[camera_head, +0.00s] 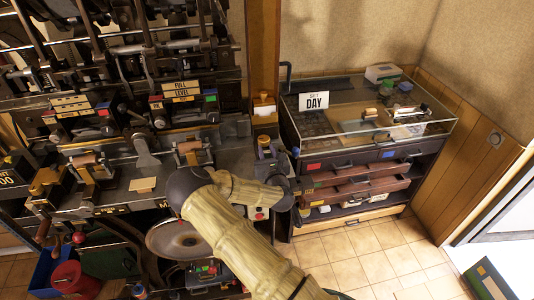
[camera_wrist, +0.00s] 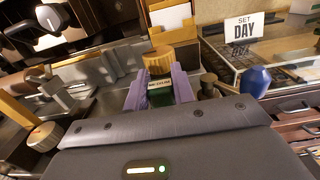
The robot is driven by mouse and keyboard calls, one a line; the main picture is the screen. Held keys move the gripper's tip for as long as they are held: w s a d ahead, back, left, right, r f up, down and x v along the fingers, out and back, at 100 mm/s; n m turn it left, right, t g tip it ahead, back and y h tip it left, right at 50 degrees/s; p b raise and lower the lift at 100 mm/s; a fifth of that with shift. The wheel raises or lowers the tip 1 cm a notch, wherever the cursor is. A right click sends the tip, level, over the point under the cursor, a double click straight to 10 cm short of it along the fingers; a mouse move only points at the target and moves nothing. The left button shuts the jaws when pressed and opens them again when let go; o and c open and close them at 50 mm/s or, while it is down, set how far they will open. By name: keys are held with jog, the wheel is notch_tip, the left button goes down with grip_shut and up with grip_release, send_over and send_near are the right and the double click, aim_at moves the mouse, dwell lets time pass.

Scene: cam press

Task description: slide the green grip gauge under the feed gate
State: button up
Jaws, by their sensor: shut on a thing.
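In the wrist view, my gripper (camera_wrist: 158,76) has its two purple fingers closed on the sides of a dark green piece with a pale label, which I take for the green grip gauge (camera_wrist: 160,97). A ridged yellow-brass knob (camera_wrist: 157,59) shows just beyond the fingertips; I cannot tell whether it belongs to the gauge. I cannot clearly make out the feed gate in either view.
The press (camera_head: 120,110), with levers and wooden handles, fills the left. A glass-topped cabinet (camera_head: 345,115) with partly open drawers stands close on the right, bearing a "SET DAY" sign (camera_head: 315,101). A blue knob (camera_wrist: 255,81) is right of my fingers.

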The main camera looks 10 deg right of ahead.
jog(key=o, duration=1.1)
jog(key=shift+c, duration=0.2)
jog(key=shift+s+f, duration=0.1)
jog(key=shift+s, duration=0.35)
jog(key=s+p, duration=0.2)
jog(key=s, duration=1.4)
jog(key=shift+s, duration=0.25)
